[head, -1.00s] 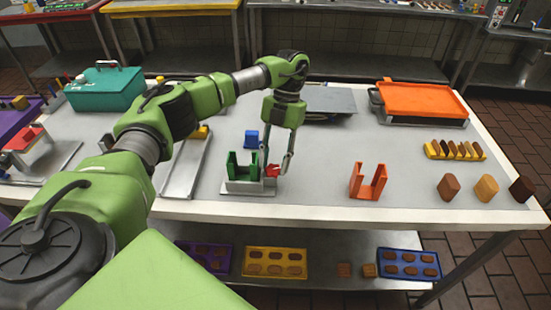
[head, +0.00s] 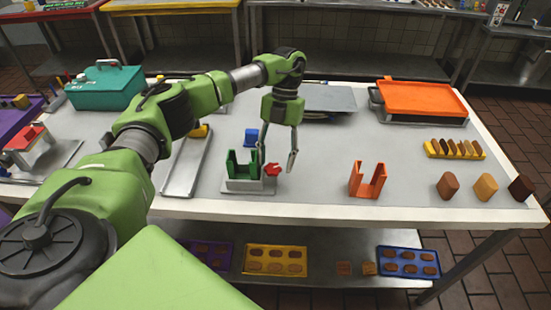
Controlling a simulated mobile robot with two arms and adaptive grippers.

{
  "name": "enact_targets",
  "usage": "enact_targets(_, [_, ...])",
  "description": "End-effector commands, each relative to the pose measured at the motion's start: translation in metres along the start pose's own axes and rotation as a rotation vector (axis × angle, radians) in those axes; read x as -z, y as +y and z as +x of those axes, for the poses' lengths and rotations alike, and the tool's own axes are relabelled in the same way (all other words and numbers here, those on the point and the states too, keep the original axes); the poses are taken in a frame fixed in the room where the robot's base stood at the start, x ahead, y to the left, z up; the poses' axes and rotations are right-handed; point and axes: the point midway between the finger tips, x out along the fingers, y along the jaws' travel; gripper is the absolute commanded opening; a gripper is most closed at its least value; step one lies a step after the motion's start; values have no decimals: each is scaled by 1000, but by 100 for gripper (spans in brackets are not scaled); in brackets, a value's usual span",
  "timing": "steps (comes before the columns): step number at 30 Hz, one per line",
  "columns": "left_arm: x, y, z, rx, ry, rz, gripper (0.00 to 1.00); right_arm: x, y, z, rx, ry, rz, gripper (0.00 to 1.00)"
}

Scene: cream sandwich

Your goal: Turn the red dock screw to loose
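The red dock screw (head: 272,169) sticks out on the right side of the green dock (head: 242,166), which stands on a small grey base near the table's front edge. My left gripper (head: 277,161) points down just above and around the screw. Its two fingers are spread apart, one near the dock's side and one to the right of the screw, and hold nothing. Whether a finger touches the screw I cannot tell. My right gripper is not in view.
An orange U-shaped holder (head: 367,181) stands to the right of the dock, with clear table between. A blue block (head: 251,138) is behind the dock. A grey rail (head: 185,165) lies to its left. Bread-like pieces (head: 486,187) and a yellow rack (head: 455,149) stand at the right.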

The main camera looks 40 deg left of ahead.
Motion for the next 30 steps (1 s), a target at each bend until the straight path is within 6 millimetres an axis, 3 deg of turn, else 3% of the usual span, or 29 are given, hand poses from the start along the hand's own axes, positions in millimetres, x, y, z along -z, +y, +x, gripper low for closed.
enact_targets(8, [0,2,-8,-5,3,-5,49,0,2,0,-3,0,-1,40])
enact_targets(21, [-1,-2,-71,-3,0,-1,49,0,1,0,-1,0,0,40])
enact_targets(30, [0,-2,-80,-3,1,0,49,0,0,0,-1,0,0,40])
